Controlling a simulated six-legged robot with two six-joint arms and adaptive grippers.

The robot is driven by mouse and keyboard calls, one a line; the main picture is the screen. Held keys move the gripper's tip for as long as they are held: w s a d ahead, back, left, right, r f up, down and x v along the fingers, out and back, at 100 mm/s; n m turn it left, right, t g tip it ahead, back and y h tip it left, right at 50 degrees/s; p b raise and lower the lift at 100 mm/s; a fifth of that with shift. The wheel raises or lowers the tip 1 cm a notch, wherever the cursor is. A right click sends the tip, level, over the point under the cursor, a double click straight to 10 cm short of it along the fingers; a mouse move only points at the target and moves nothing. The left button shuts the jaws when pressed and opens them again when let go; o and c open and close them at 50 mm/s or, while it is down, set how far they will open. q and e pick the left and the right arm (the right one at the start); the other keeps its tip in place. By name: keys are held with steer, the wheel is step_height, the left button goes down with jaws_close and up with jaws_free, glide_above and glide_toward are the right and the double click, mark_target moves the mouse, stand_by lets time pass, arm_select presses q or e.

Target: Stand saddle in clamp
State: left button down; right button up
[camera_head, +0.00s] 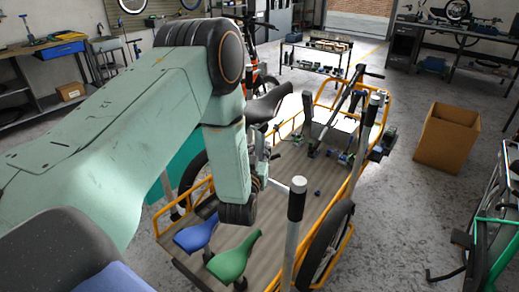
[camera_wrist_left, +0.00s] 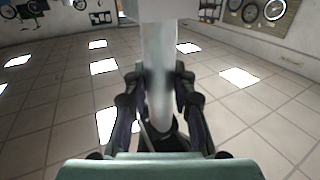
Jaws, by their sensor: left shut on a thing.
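A black saddle (camera_head: 270,103) is upright above my left gripper (camera_head: 261,168) in the head view, over the cargo bike's bed. In the left wrist view, the fingers of my left gripper (camera_wrist_left: 158,95) are shut around a pale, shiny post (camera_wrist_left: 158,60). A dark shape at the post's lower end in that view may be the saddle's underside. A pale block covers the other end, so I cannot tell whether the post touches anything. A blue saddle (camera_head: 197,234) and a green saddle (camera_head: 233,258) stand in the bed. I cannot clearly identify the clamp. My right gripper is not in view.
The cargo bike's yellow-railed bed (camera_head: 268,222) lies below my left arm. Dark tools (camera_head: 347,157) sit at the bed's far end. A cardboard box (camera_head: 447,138) stands right, with clear floor around it.

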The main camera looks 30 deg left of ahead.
arm_select(q)
steer(key=shift+f+b, duration=0.4)
steer(key=shift+f, duration=0.05)
stand_by(0.3)
steer(key=c, duration=1.1)
jaws_free()
steer(key=shift+o, duration=0.4)
steer(key=shift+s+f, duration=0.1)
steer(key=shift+f, duration=0.05)
steer(key=v, duration=1.2)
